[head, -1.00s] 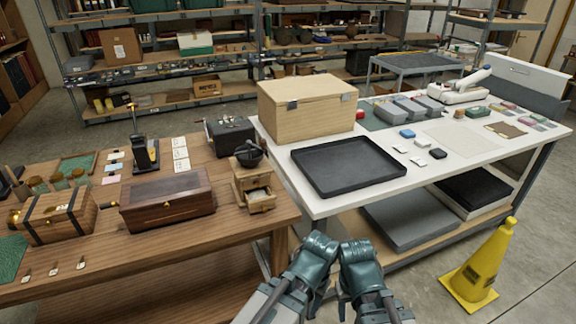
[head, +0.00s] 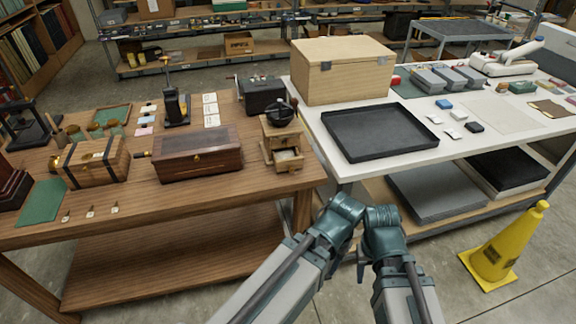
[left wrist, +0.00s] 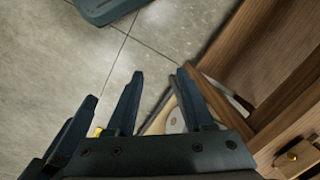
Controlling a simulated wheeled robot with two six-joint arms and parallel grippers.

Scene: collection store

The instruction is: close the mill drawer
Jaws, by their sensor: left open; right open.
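The wooden mill (head: 281,138) stands upright near the front right corner of the brown table, with a dark domed top. Its small drawer (head: 289,160) sticks out toward me, with pale contents visible. My right gripper (head: 362,262) is open, low between my arms and mostly hidden, in front of the tables. My left gripper is hidden behind its own arm in the head view. In the left wrist view my left gripper (left wrist: 160,98) is open and empty, pointing down over the floor. Neither gripper touches the mill.
A reddish-brown chest (head: 198,155) sits left of the mill, and a black box (head: 262,95) stands behind it. The white table (head: 450,155) with a black tray (head: 378,133) is to the right. A yellow cone (head: 505,248) stands on the floor at the right.

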